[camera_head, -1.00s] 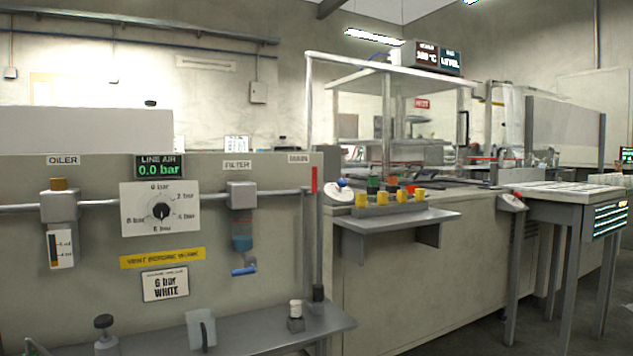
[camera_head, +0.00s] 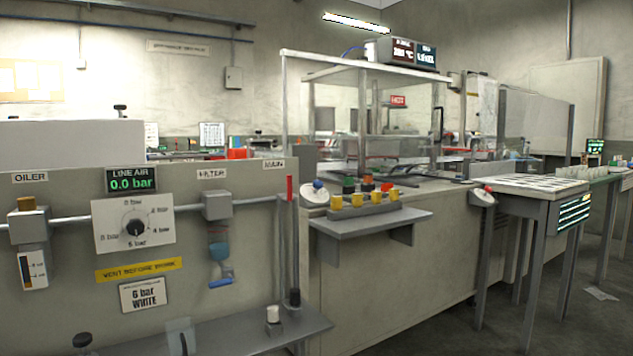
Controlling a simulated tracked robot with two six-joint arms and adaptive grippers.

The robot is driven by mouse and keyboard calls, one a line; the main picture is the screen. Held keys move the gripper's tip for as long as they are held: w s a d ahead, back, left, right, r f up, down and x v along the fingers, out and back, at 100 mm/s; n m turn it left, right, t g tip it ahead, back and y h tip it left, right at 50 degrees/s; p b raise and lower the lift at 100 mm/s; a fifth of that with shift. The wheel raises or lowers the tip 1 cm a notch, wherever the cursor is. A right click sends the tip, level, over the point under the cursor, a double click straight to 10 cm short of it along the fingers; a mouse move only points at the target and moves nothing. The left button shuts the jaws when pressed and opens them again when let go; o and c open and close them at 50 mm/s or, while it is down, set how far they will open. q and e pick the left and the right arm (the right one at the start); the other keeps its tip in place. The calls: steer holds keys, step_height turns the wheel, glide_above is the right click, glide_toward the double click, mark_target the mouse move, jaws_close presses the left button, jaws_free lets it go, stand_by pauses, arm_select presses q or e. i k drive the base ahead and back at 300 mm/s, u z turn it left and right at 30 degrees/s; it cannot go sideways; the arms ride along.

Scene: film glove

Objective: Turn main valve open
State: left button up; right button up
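The main valve is at the right end of the grey air panel, under the MAIN label (camera_head: 274,164). Its red lever (camera_head: 289,188) stands upright on the vertical pipe at the panel's edge. The LINE AIR display (camera_head: 132,180) reads 0.0 bar. The round pressure dial (camera_head: 134,224) sits below it, with a black knob in its middle. Neither of my grippers is in view.
The oiler (camera_head: 29,228) and filter (camera_head: 218,215) hang on the panel's pipe. A grey shelf (camera_head: 240,328) juts out below, with a white-capped item (camera_head: 273,316) on it. A side shelf (camera_head: 370,222) projects to the right of the panel. Open floor lies at the lower right.

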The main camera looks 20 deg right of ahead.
mark_target(289, 200)
steer(key=z, duration=0.55)
steer(key=i, duration=0.25)
steer(key=z, duration=0.95)
steer(key=i, duration=0.9)
steer(key=u, duration=1.65)
